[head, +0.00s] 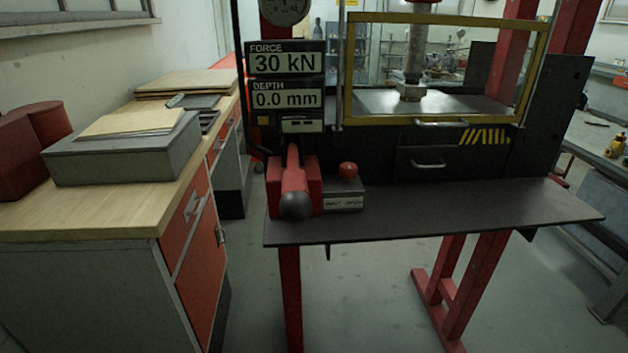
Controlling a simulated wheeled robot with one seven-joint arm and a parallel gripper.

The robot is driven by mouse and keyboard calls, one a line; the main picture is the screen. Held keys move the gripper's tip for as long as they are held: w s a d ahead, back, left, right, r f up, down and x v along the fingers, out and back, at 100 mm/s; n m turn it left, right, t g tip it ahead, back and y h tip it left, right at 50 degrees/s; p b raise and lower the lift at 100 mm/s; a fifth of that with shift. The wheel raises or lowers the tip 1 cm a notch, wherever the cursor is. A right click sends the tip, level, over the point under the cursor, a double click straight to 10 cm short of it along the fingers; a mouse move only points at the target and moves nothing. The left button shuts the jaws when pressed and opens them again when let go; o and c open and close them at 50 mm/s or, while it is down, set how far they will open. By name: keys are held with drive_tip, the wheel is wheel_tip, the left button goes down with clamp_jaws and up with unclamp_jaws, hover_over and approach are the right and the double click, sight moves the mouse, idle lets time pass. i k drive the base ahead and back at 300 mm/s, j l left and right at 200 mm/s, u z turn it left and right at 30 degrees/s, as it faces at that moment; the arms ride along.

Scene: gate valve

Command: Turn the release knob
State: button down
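A red-framed press stands ahead of me in the head view. A small red round knob (348,170) sits on a grey labelled block (343,197) on the press's dark shelf; its label is too small to read surely. It looks like the release knob. Left of it, a red lever (294,172) with a dark ball end points toward me from a red housing (272,190). The lever and the knob stand apart. My gripper is not in view.
A display (285,75) reads 30 kN and 0.0 mm. A yellow-framed guard (443,119) covers the press opening. The dark shelf (450,208) is clear right of the knob. A wooden-topped bench (65,222) stands at left; open floor lies below the shelf.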

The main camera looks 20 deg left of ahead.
sight(347, 170)
drive_tip(key=i+u, duration=0.35)
drive_tip(key=i, duration=0.95)
drive_tip(key=l, duration=0.1)
